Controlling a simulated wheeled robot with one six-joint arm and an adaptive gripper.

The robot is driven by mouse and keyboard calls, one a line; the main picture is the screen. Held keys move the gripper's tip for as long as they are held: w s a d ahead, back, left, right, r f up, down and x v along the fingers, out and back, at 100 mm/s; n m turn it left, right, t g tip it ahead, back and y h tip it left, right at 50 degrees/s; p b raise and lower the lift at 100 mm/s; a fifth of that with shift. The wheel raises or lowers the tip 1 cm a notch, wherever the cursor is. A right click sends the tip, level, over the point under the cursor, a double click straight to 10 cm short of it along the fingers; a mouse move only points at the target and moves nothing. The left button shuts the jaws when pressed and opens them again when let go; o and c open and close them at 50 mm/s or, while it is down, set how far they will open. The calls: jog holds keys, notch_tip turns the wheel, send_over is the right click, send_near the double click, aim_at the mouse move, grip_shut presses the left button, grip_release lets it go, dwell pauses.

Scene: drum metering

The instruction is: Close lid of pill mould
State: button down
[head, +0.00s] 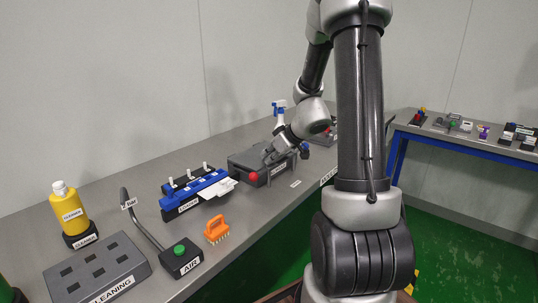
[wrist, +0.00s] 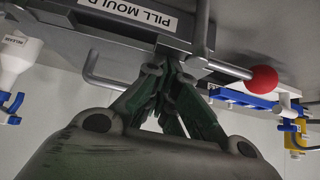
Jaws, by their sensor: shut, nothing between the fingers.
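The pill mould (head: 243,161) is a dark grey block on the long bench, with a red ball knob (head: 253,177) at its front left corner. In the wrist view the picture is upside down; the mould's label (wrist: 128,12) reads "PILL MOULD", and the red knob (wrist: 263,79) ends a metal lever at right. My gripper (head: 269,153) is at the mould's top, over its right part. In the wrist view my gripper's fingers (wrist: 168,68) are together and empty, close to the mould's edge and a bent metal bar. The fingertips partly hide that edge; I cannot tell the lid's angle or whether they touch.
An orange brush (head: 216,230), the AIR button box (head: 181,259), a yellow bottle (head: 70,209) and the CLEANING block (head: 97,270) are farther left. A spray bottle (head: 279,113) stands behind the mould.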

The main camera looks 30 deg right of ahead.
jog(key=shift+s+f, duration=0.35)
jog(key=shift+f, duration=0.3)
jog(key=shift+w+r, duration=0.15)
jog(key=shift+r, duration=0.15)
jog(key=w+r+v, duration=0.2)
jog(key=v, duration=1.1)
jog(key=shift+a, duration=0.35)
jog(key=shift+w, duration=0.1)
